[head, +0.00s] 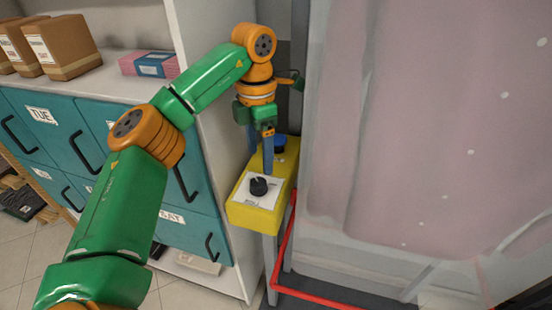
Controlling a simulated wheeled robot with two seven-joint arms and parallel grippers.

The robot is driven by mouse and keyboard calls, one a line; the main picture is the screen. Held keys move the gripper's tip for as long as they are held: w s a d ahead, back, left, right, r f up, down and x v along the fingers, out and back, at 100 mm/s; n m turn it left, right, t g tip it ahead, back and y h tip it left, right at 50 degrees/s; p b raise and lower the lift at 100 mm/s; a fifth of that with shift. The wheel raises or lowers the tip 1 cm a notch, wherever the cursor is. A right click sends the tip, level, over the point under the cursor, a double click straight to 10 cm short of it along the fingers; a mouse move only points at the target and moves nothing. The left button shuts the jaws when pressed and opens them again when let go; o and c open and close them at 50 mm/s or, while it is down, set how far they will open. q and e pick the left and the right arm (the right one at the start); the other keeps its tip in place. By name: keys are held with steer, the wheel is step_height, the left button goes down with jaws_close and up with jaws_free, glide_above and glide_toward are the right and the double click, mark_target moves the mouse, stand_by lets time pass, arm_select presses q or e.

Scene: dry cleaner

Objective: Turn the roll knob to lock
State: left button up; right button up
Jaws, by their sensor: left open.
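The roll knob (259,186) is a black round knob on a white label plate on top of a yellow control box (240,214). A second knob, blue (280,143), sits farther back on the same box and is partly hidden by my gripper. My left gripper (262,165) points down over the box, its grey-blue fingers apart. One finger is just behind the black knob and the other is to the left by the shelf side. I cannot tell whether a finger touches the knob. The label text is too small to read. My right gripper is out of view.
A white shelf unit with teal drawers (60,135) stands left of the box, holding cardboard boxes (62,48) and a pink-and-blue pack (149,65). A large translucent sheet over pink cloth (430,120) fills the right. A red rail (310,297) runs low in front.

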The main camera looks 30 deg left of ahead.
mark_target(258, 182)
arm_select(q)
steer(key=shift+w+a+f, duration=0.1)
steer(key=shift+w+f, duration=0.2)
steer(key=shift+f, duration=0.05)
steer(key=f, duration=0.1)
steer(key=s+f, duration=0.1)
steer(key=f, duration=0.1)
steer(key=s+f+p, duration=0.1)
steer(key=f, duration=0.1)
steer(key=shift+s+f, duration=0.2)
steer(key=shift+f, duration=0.05)
steer(key=shift+w+f, duration=0.2)
steer(key=shift+w, duration=0.2)
steer(key=shift+s+r, duration=0.1)
steer(key=shift+s, duration=0.05)
jaws_close()
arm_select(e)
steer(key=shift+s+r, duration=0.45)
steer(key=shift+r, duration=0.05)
